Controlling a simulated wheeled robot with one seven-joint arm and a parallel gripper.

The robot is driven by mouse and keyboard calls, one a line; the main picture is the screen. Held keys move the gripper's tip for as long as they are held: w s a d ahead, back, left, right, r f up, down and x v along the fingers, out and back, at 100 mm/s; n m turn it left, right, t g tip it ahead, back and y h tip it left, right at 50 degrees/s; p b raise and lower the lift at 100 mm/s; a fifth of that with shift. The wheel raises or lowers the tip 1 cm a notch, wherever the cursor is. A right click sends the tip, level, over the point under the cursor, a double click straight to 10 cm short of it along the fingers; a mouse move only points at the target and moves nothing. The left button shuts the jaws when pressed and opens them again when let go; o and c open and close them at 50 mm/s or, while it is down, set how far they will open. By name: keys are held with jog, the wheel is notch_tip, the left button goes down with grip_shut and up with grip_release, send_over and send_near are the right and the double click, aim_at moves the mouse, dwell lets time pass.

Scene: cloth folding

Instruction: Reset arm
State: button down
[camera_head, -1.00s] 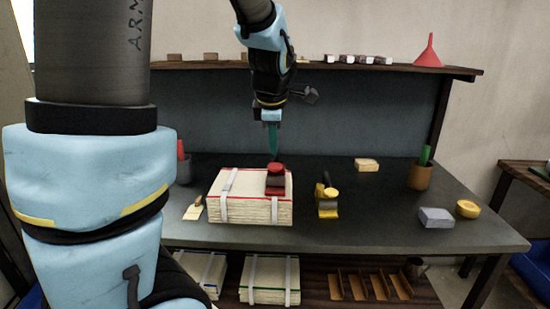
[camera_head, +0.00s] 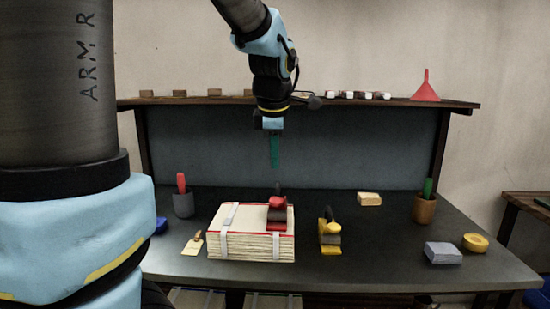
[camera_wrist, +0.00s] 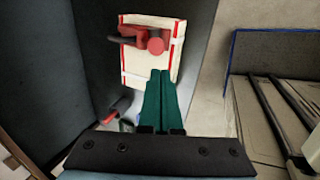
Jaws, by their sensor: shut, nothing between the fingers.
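My gripper (camera_head: 275,152) has green fingers that point down and are shut with nothing between them. It hangs in the air above the dark table (camera_head: 350,273), over the back of a strapped stack of cream cloths (camera_head: 250,246). In the wrist view the green fingers (camera_wrist: 163,95) lie together, and the stack (camera_wrist: 135,66) shows beyond their tips. My gripper is apart from both.
A yellow tool (camera_head: 330,238) stands right of the stack. A small scraper (camera_head: 193,243) lies left of it. A grey cup (camera_head: 183,205), brown cup (camera_head: 425,210), grey block (camera_head: 442,254) and yellow round (camera_head: 475,242) stand around. A shelf (camera_head: 220,100) with a red funnel (camera_head: 426,88) runs behind.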

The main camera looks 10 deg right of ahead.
jog(key=s+a+f+m+g, duration=0.1)
jog(key=s+a+f+m, duration=0.4)
jog(key=a+f+m, duration=0.2)
jog(key=s+a+f+m+g, duration=0.1)
jog(key=s+a+f+m, duration=0.4)
jog(key=a+f+m, duration=0.2)
notch_tip(320, 180, down, 2)
jog(key=m, duration=0.3)
jog(key=shift+s+a+g+y, duration=0.2)
jog(key=shift+a+g+y, duration=0.1)
jog(key=shift+a+g, duration=0.1)
